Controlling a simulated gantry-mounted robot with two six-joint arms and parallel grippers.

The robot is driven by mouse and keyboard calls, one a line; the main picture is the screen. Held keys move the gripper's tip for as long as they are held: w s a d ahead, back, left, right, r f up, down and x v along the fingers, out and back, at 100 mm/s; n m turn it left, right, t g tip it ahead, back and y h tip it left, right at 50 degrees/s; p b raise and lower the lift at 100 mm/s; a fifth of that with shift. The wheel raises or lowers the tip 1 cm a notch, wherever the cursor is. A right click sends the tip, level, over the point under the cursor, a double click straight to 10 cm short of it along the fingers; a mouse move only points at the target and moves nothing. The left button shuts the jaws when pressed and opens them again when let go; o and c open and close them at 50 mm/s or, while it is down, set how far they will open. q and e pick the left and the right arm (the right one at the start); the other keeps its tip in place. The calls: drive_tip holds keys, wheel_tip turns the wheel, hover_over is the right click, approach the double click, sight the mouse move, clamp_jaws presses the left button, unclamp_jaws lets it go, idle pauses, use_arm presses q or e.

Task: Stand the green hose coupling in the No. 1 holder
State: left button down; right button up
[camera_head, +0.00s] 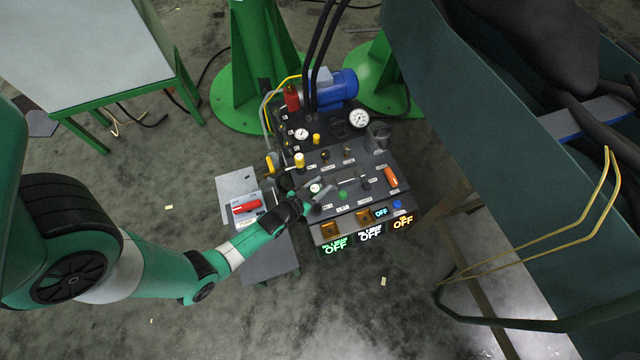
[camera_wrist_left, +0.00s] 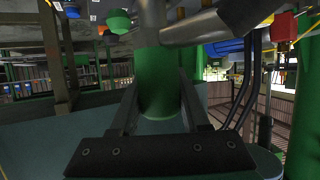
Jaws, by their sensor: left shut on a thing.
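My left gripper (camera_head: 310,196) is over the front left of the dark control panel (camera_head: 372,207). In the left wrist view, its two fingers (camera_wrist_left: 160,105) are shut on the green hose coupling (camera_wrist_left: 155,75), a green cylinder with a grey metal part above it. The coupling looks upright between the fingers. In the head view the gripper largely hides the coupling, and only a small pale top (camera_head: 316,188) shows beside the fingers. I cannot tell whether its lower end touches a holder. The No. 1 holder is not clearly visible. My right gripper is not in view.
A red-handled switch box (camera_head: 246,206) stands left of the panel. An orange handle (camera_head: 391,177), gauges (camera_head: 359,118) and a blue motor (camera_head: 337,86) sit on the panel unit. Black hoses (camera_head: 318,55) rise behind it. A large teal trough (camera_head: 470,130) is at right.

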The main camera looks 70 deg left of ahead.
use_arm(q)
wheel_tip(320, 180, down, 6)
drive_tip(key=b, duration=0.5)
drive_tip(key=shift+w+r+b, duration=0.1)
drive_tip(key=shift+r+b, duration=0.05)
drive_tip(key=shift+b, duration=0.25)
drive_tip(key=shift+r, duration=0.1)
drive_tip(key=shift+f, duration=2.05)
idle(0.6)
drive_tip(key=shift+c, duration=1.9)
unclamp_jaws()
drive_tip(key=shift+o, duration=0.4)
